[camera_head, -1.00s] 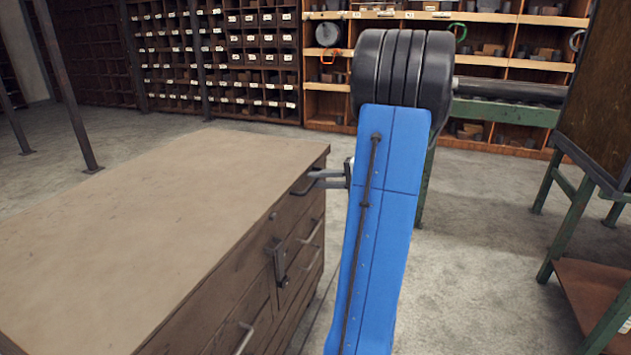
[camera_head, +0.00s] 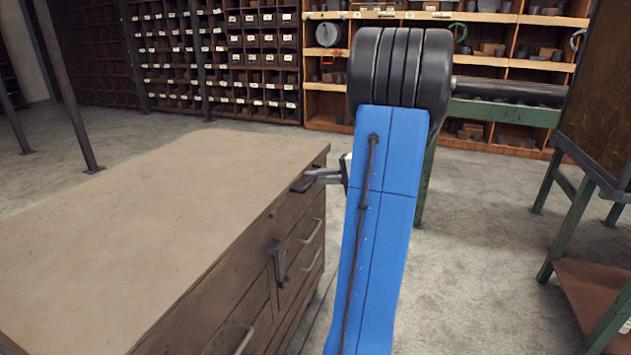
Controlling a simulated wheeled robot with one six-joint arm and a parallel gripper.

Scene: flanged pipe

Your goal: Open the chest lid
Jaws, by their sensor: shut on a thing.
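The chest (camera_head: 215,300) is a brown wooden box with a wide tan lid (camera_head: 150,200), which lies flat and shut. Its front has several metal pull handles and a dark latch (camera_head: 278,262). A dark handle (camera_head: 303,184) sits just below the lid near the far right corner. My gripper (camera_head: 316,176) reaches in from the right at that corner, with its fingers shut on the handle. My blue arm hides the gripper's body in part, and the exact finger contact is small in view.
Wooden shelves with many pigeonholes (camera_head: 250,60) stand along the back wall. A green metal stand (camera_head: 550,220) is at the right. Dark posts (camera_head: 68,90) rise at the left. Bare concrete floor lies between the chest and the shelves.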

